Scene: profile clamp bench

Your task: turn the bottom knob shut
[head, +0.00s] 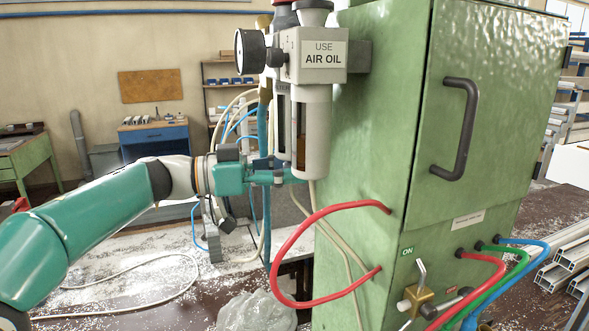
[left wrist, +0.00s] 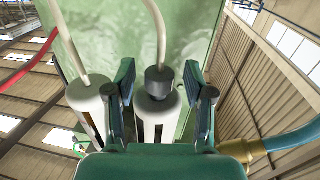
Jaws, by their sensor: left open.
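The air unit (head: 312,60) is mounted on the left side of the green cabinet, with a gauge and pale bowls hanging below. The bottom knob (left wrist: 158,82) is dark grey, at the end of one bowl (left wrist: 152,112), with a pale hose coming out of it. In the head view I cannot make out the knob. My left gripper (head: 280,172) is at the lower end of the bowls. In the left wrist view its fingers are open, one on each side of the knob, with visible gaps. Whether the knob is turned shut I cannot tell. My right gripper is not in view.
A second bowl (left wrist: 88,103) with its own hose stands close beside the left finger in the wrist view. The green cabinet (head: 380,150) is right of the gripper. A red hose (head: 285,245) loops below. A brass hose fitting (left wrist: 245,150) lies close to the wrist.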

